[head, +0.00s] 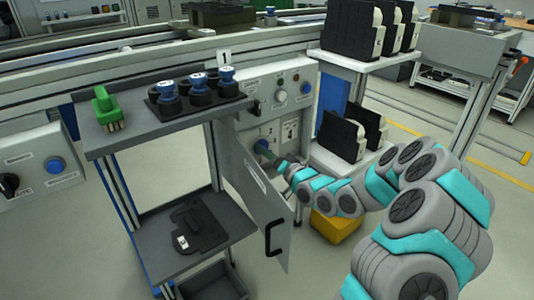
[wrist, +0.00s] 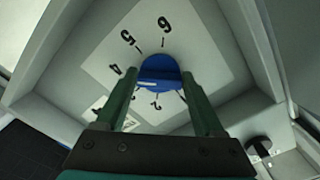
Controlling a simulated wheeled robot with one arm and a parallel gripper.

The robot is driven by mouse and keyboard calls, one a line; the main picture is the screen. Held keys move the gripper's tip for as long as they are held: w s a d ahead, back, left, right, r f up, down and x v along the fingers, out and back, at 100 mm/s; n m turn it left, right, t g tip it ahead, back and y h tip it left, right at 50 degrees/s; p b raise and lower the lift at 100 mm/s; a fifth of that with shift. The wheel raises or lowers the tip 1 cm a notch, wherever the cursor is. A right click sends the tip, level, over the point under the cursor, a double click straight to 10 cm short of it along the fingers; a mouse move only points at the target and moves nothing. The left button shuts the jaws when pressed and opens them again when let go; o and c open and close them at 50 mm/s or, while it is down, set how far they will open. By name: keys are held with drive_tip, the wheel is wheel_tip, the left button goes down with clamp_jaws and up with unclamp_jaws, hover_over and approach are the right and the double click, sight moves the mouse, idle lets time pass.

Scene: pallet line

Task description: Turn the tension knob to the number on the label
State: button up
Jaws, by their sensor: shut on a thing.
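The blue tension knob (wrist: 160,72) sits on a pale dial plate (wrist: 205,50) in the wrist view. Black numbers 6, 5 and 4 read from above the knob round to its left; marks below it are partly covered and unclear. My gripper (wrist: 160,80) has its green fingers on either side of the knob, shut on it. I cannot make out where the knob points. A small white label (wrist: 100,103) left of the dial is too small to read.
The grey cabinet door (head: 252,185) hangs open just left of my gripper. A shelf (head: 132,135) at left holds a green part (head: 106,107) and blue-topped pieces (head: 198,80). Black cases (head: 338,137) stand to the right. A yellow box (head: 333,226) is below my arm.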

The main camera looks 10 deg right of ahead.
drive_tip(key=o, duration=1.4)
drive_tip(key=shift+b+v, duration=0.4)
drive_tip(key=shift+v, duration=3.55)
